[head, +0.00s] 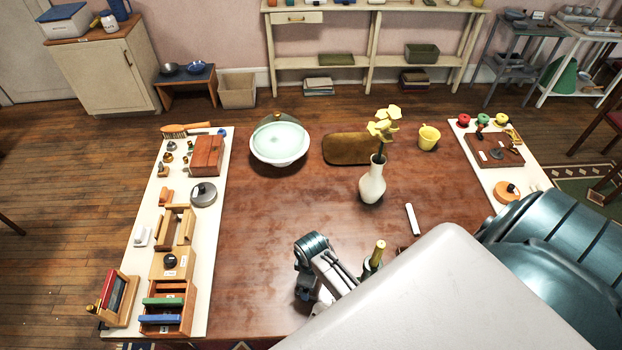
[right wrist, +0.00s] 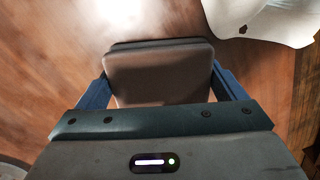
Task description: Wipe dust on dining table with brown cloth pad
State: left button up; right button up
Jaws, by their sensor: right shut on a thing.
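The brown cloth pad (right wrist: 160,72) lies between the two blue fingers of my right gripper (right wrist: 158,88), which is shut on it. In the right wrist view the pad is low over or on the reddish-brown dining table (right wrist: 40,60); I cannot tell if it touches. In the head view the table (head: 300,210) is partly covered by my arm, and the pad is hidden. Pale patches on the tabletop may be dust or glare; I cannot tell. My left gripper is not identifiable in view.
A bottle (head: 375,256) and white stick (head: 412,219) are near my arm. Boards of small objects line both sides.

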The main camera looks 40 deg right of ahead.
aim_at(313, 308)
jog(key=shift+s+a, duration=0.55)
jog(key=shift+s, duration=0.4)
jog(key=shift+s+a, duration=0.55)
jog(key=shift+s, duration=0.35)
jog(key=shift+s+a+f, duration=0.1)
jog(key=shift+s+a, duration=0.35)
jog(key=shift+s, duration=0.3)
jog(key=shift+s+a, duration=0.4)
jog(key=shift+s, duration=0.3)
jog(key=shift+w+d, duration=0.55)
jog(key=shift+w, duration=0.35)
jog(key=shift+w+d, duration=0.5)
jog(key=shift+w, duration=0.35)
jog(key=shift+w+d, duration=0.85)
jog(key=shift+w, duration=0.55)
jog(key=shift+w+d, duration=0.85)
jog(key=shift+w, duration=0.55)
jog(key=shift+w+d, duration=0.85)
jog(key=shift+w, duration=0.55)
jog(key=shift+w+d+r, duration=0.1)
jog(key=shift+r, duration=2.9)
